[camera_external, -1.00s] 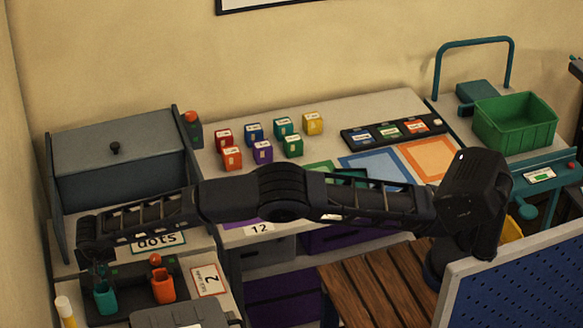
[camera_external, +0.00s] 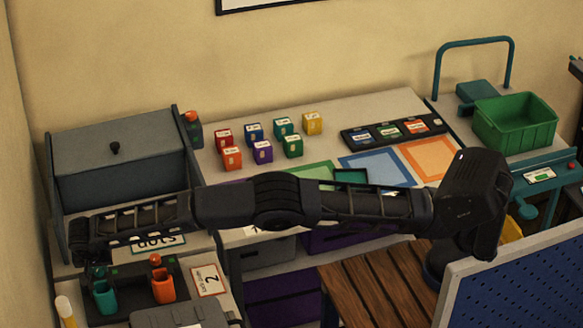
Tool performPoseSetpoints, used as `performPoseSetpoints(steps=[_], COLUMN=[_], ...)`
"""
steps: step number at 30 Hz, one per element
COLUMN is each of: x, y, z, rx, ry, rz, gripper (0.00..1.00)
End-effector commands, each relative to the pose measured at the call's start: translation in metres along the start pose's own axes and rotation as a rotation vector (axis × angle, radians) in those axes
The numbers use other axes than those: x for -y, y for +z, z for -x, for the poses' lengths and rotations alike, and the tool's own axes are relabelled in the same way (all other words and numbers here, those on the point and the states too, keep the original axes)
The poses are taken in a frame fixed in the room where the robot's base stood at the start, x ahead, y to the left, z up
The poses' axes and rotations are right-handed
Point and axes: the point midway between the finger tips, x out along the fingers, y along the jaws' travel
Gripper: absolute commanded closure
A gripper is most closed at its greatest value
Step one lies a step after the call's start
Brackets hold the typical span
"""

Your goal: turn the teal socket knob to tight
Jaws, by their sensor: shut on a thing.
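The teal socket (camera_external: 105,297) stands in a dark holder at the lower left, beside an orange socket (camera_external: 163,286) with an orange knob (camera_external: 155,260) on top. My arm reaches across the bench from the right. My gripper (camera_external: 98,271) points down just above the teal socket and is shut on its knob. The wrist and fingers hide most of that knob, so its angle cannot be read.
A grey lidded box (camera_external: 120,165) stands close behind my wrist. A card with a 2 (camera_external: 208,281) lies right of the sockets. Several coloured blocks (camera_external: 262,152) stand mid-bench. A blue pegboard panel (camera_external: 525,270) rises at lower right.

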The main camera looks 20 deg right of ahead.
Motion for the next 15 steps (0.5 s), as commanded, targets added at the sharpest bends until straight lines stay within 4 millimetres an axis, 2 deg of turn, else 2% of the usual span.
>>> performPoseSetpoints(steps=[1,2,4,15], x=[0.0001,0.0001,0.0001,0.0002], y=[0.001,0.001,0.0009,0.0004], z=[-0.0002,-0.0002,-0.0002,0.0034], rx=[0.001,0.001,0.001,0.001], ry=[0.0,0.0,0.0,-0.001], rz=[0.0,0.0,0.001,0.001], gripper=[0.92,0.64,0.5,0.48])
